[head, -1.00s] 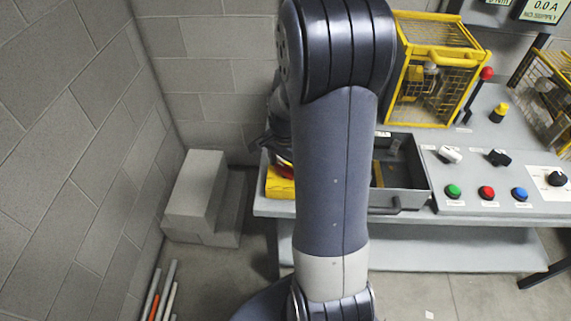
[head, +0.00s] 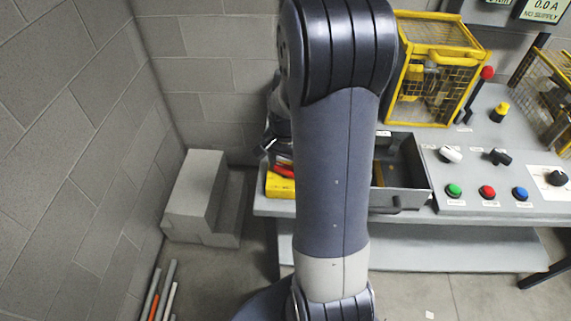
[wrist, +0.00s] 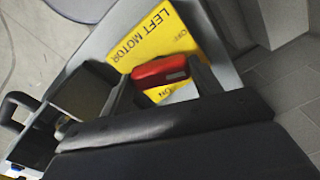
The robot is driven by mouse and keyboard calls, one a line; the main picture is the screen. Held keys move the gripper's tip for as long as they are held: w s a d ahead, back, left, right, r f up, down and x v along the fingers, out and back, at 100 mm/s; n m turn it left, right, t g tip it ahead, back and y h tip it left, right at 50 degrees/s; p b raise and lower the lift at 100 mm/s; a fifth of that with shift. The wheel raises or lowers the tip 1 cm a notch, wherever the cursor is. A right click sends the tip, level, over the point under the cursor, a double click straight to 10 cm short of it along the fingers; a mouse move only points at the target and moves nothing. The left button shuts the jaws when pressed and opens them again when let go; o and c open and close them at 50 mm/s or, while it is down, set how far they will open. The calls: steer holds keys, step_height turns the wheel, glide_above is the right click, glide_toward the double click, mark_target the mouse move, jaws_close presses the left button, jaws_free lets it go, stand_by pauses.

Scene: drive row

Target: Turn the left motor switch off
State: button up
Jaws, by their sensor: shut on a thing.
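The left motor switch is a yellow plate (wrist: 141,37) marked LEFT MOTOR, OFF and ON, with a red handle (wrist: 160,69). In the wrist view the handle lies between the two words, close to ON. My gripper (wrist: 163,78) is shut on the red handle, with a grey finger at each side of it. In the head view the yellow switch body (head: 279,187) and the red handle (head: 285,170) show at the bench's left end. My arm hides most of my gripper and part of the switch there.
An open grey drawer or tray (head: 408,201) is right of the switch. Farther right are a yellow cage (head: 437,70), green (head: 453,190), red and blue buttons, and knobs. A grey step block (head: 195,197) stands on the floor at left.

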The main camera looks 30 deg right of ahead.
mark_target(285, 167)
steer(key=shift+n, duration=2.2)
steer(key=o, duration=1)
step_height(285, 167, up, 11)
steer(key=shift+f, duration=0.1)
